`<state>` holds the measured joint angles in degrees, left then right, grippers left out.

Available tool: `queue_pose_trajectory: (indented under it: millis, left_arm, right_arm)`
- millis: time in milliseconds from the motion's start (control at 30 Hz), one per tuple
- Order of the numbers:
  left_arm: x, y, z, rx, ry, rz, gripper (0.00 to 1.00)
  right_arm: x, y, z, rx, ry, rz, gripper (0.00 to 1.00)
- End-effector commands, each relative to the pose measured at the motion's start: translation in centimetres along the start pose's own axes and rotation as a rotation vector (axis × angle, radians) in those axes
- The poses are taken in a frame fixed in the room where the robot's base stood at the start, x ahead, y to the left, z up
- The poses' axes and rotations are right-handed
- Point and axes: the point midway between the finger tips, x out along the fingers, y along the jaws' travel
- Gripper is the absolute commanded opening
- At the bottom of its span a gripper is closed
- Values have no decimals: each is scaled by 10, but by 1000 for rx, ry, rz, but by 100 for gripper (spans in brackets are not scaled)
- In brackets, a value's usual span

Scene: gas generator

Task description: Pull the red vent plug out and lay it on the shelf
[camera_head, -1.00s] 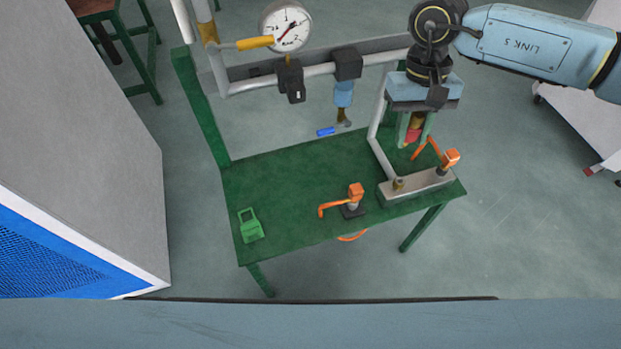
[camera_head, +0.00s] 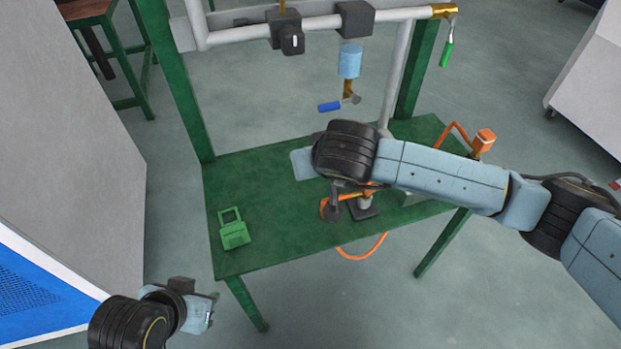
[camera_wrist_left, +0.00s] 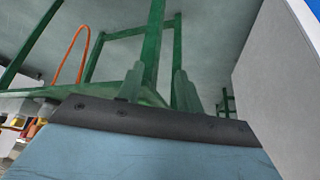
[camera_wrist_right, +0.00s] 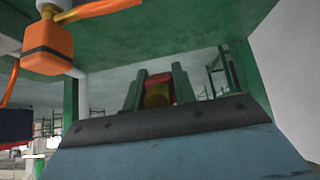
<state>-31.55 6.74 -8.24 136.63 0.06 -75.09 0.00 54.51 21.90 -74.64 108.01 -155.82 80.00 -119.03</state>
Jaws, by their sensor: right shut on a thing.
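The red vent plug (camera_wrist_right: 158,92), with a yellowish part, sits between the two green fingers of my right gripper (camera_wrist_right: 159,88) in the right wrist view. My right gripper is shut on it. In the head view my right gripper's light blue body (camera_head: 304,164) is over the back middle of the green shelf (camera_head: 285,225); its fingers and the plug are hidden there. I cannot tell how high the plug is above the shelf. My left gripper (camera_head: 205,310) is at the lower left, in front of the shelf. In the left wrist view its fingers (camera_wrist_left: 158,88) are apart and empty.
A green padlock-like piece (camera_head: 234,232) lies on the shelf's left. An orange-handled valve (camera_head: 365,205) stands near the front, partly behind my right arm. Another orange piece (camera_head: 484,140) is at the right. A white pipe (camera_head: 240,35) runs above the back. The shelf's left half is mostly clear.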

Motion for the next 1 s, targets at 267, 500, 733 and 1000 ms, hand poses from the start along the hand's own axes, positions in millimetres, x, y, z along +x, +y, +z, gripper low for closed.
queue_pose_trajectory:
  millis: [267,500,733,1000]
  left_arm:
    - [-17,0,-4,0,25,-2,36]
    - [-17,0,-4,0,25,-2,36]
    - [-15,1,-11,1,63,1,36]
    - [-14,6,-37,6,202,12,36]
  right_arm:
    - [6,-10,0,-3,52,-2,0]
    - [5,-10,-1,-3,51,-1,0]
    - [6,-9,-1,-3,52,-1,0]
    - [8,-9,3,-2,51,-2,0]
